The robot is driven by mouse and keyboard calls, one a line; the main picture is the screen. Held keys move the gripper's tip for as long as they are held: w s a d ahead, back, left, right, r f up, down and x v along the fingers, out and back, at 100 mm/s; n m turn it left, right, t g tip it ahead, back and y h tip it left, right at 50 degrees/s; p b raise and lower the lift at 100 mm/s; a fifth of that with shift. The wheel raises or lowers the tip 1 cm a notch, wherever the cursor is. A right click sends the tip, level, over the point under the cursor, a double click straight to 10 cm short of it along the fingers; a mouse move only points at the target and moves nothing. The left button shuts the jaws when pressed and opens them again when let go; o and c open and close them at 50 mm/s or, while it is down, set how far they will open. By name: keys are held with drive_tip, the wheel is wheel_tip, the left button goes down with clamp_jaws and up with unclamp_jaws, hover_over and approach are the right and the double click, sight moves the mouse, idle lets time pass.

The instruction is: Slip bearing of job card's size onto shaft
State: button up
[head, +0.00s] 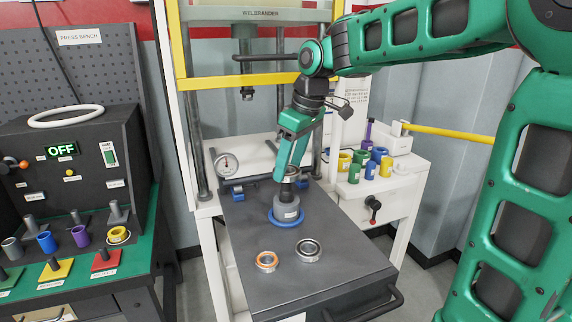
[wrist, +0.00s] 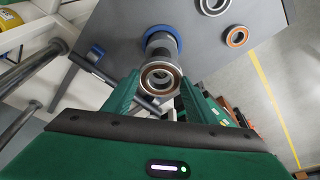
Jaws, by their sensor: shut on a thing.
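My gripper (head: 291,174) points down over the shaft, its fingers shut on a bearing. In the wrist view the held bearing (wrist: 160,78) is a steel ring with a brownish inner band, between the green fingertips. The grey shaft (head: 287,211) stands upright in a blue ring on the press table, below the gripper. It also shows in the wrist view (wrist: 161,43), partly hidden behind the bearing. I cannot tell whether the bearing touches the shaft's top. An orange-banded bearing (head: 266,261) and a grey bearing (head: 308,250) lie flat on the table.
The dark press table (head: 345,272) is clear around the loose bearings. A press post (head: 195,120) and a dial gauge (head: 228,164) stand at its left. Coloured sleeves (head: 371,169) stand on a white side stand. A sheet (head: 355,88) behind has text too small to read.

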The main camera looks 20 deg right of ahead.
sight(289, 178)
drive_tip(key=shift+f, duration=2)
drive_tip(key=shift+f, duration=0.2)
drive_tip(key=o, duration=0.9)
drive_tip(key=shift+o, duration=0.9)
drive_tip(key=o, duration=0.4)
drive_tip(key=shift+r, duration=0.1)
drive_tip(key=shift+r, duration=5.35)
